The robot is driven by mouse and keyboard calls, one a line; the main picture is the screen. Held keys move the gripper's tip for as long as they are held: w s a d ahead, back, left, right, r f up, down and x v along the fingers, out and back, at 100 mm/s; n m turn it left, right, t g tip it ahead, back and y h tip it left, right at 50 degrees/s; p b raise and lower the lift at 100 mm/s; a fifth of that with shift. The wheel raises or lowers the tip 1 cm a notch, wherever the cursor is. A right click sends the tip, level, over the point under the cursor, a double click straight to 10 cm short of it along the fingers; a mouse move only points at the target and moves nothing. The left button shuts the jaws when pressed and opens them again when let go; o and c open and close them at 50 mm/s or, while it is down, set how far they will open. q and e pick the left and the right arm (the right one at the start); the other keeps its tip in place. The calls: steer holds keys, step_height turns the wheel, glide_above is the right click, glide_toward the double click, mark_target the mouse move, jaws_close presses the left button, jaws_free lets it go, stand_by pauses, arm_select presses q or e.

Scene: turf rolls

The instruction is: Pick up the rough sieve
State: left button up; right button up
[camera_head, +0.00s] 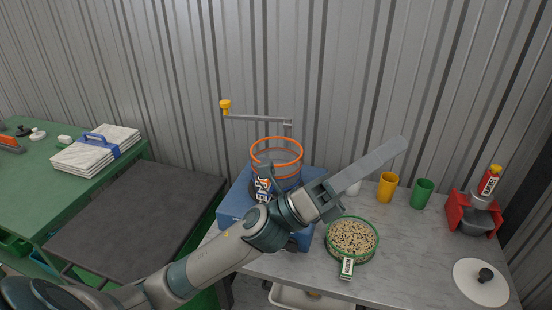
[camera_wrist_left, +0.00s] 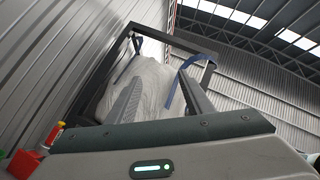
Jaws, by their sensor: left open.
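Two round sieves show in the head view, and I cannot tell by their small labels which is the rough one. A green-rimmed sieve (camera_head: 345,254) full of pale and dark grains lies on the grey table with a tag at its front. An orange-rimmed sieve (camera_head: 277,143) sits on a blue machine (camera_head: 232,205) with a crank, its lower part hidden behind my arm. My left gripper (camera_head: 378,162) is open and empty, above and behind the green-rimmed sieve and pointing up to the right. Its parted fingers show in the wrist view (camera_wrist_left: 160,98). My right gripper is out of view.
On the table (camera_head: 408,250) stand a yellow cup (camera_head: 387,187), a green cup (camera_head: 422,193), a red stand (camera_head: 459,214) with a bottle (camera_head: 489,180) and a white lid (camera_head: 466,280). A corrugated wall rises behind. A pale sack (camera_wrist_left: 165,88) in a dark frame shows in the wrist view.

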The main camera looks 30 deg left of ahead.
arm_select(q)
steer(key=s+d+r+m+g+h, duration=0.15)
steer(key=s+d+m+g, duration=0.35)
steer(key=m+g, duration=0.8)
step_height(320, 180, down, 6)
steer(key=s+d+f+m+g+y, duration=0.1)
steer(key=s+m+g+y, duration=0.4)
steer(key=m, duration=0.7)
steer(key=w+a+f+m+t+y, duration=0.3)
steer(key=w+a+f+m+y, duration=0.1)
steer(key=w+a+f+y, duration=0.3)
steer(key=w+a+r+t+y, duration=0.2)
steer(key=a+y, duration=0.4)
steer(key=a, duration=0.6)
steer(key=w+a+r+m+t+y, duration=0.1)
steer(key=w+a+r+y, duration=0.3)
steer(key=a, duration=0.8)
steer(key=shift+a+r+t+y, duration=0.4)
steer(key=shift+t+y, duration=0.3)
steer(key=shift+y, duration=0.25)
steer(key=shift+w+f+m, duration=0.15)
steer(key=shift+m, duration=0.15)
